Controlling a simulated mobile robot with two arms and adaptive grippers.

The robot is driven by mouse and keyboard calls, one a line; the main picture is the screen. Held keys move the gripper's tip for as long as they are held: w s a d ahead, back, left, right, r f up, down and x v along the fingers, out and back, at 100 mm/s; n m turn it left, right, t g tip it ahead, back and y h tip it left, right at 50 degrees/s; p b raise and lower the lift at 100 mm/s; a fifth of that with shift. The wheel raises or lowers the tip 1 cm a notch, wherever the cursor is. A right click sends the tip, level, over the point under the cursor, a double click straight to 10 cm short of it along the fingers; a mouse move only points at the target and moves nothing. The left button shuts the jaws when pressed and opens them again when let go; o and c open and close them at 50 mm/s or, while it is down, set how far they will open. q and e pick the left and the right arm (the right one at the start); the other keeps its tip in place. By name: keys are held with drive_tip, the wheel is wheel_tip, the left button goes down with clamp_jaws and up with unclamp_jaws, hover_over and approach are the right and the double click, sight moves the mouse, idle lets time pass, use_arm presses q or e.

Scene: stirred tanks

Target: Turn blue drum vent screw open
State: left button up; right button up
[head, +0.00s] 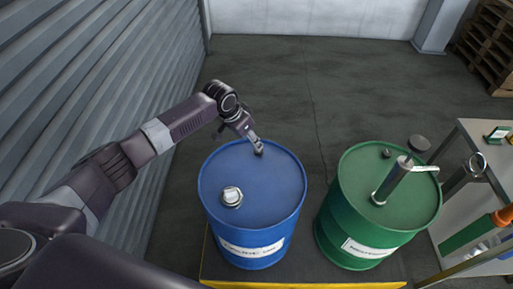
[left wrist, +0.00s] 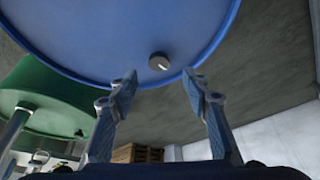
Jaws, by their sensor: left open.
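The blue drum (head: 252,185) stands upright on a low platform, with a white label on its side and a large white-topped cap (head: 232,196) on its lid. My left gripper (head: 258,149) is over the far part of the drum's lid and hides the vent screw in the head view. In the left wrist view the vent screw (left wrist: 158,62) is a small round grey knob near the rim of the blue lid (left wrist: 120,35). My left gripper (left wrist: 162,86) is open, its two fingers apart, with the screw beyond and between the tips. Nothing is between the fingers. My right gripper is not in view.
A green drum (head: 340,215) with a pump and handle (head: 393,180) stands to the right, close to the blue drum. A corrugated wall (head: 80,90) runs along the left.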

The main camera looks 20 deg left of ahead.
sight(256, 152)
use_arm(q)
drive_tip(key=x, duration=0.6)
drive_tip(key=shift+d+r, duration=0.1)
drive_tip(key=shift+w+d+f, duration=0.1)
drive_tip(key=shift+w+f, duration=0.1)
drive_tip(key=shift+f, duration=0.4)
